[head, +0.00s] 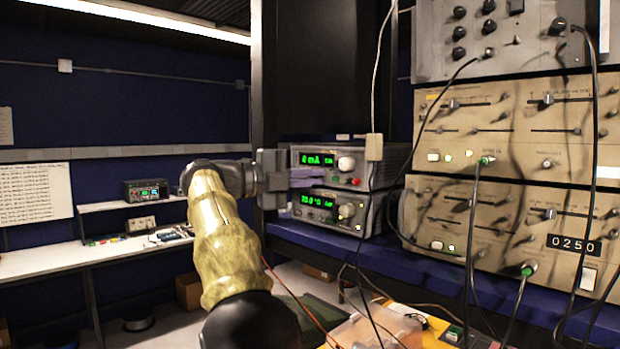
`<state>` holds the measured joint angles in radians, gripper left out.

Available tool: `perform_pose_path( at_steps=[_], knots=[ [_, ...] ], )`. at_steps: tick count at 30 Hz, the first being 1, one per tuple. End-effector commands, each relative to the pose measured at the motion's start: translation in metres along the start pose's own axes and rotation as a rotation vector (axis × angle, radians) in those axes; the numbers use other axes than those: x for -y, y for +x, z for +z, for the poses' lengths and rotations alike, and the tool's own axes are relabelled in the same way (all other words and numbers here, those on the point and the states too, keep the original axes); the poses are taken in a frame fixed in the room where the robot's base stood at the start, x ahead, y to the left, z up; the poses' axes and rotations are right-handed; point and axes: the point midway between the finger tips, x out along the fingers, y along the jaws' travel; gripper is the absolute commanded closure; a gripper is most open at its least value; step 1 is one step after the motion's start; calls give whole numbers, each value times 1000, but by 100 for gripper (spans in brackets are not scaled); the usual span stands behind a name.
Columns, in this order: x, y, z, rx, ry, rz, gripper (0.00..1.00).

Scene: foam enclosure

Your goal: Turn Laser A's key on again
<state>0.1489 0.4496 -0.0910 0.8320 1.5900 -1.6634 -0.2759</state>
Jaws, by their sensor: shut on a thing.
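Two stacked bench units stand on the blue shelf in the head view. The upper unit (385,162) has a green display reading 0 mA and a pale knob (346,163). The lower unit (362,228) has a green display that seems to read about 20 °C. My gripper (303,178) is against the lower left of the upper unit's front and is shut. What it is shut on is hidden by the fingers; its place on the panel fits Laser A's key. I cannot see which way the key is turned.
Beige rack units (505,130) with knobs and hanging cables fill the right side. A black cable and a pale cable connector (374,147) hang close to the stacked units. A white bench (90,258) with small devices stands at the left. Cables and a clear box (375,330) lie below.

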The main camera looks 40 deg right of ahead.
Motion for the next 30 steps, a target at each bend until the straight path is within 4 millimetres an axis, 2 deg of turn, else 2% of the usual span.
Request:
perform_pose_path(
  at_steps=[1, 2, 3, 11, 16, 20, 30],
  knots=[
    [-2, 0, 0, -1, -2, 4, 93],
    [-2, 0, 0, -1, -2, 4, 87],
    [-2, 0, 0, -1, -2, 4, 86],
    [-1, -1, 0, 0, -2, 2, 86],
    [-1, -12, 1, 2, -2, 1, 86],
    [-2, -32, 1, 4, -1, 1, 86],
    [0, -100, 2, 4, -2, 1, 86]
  ],
)
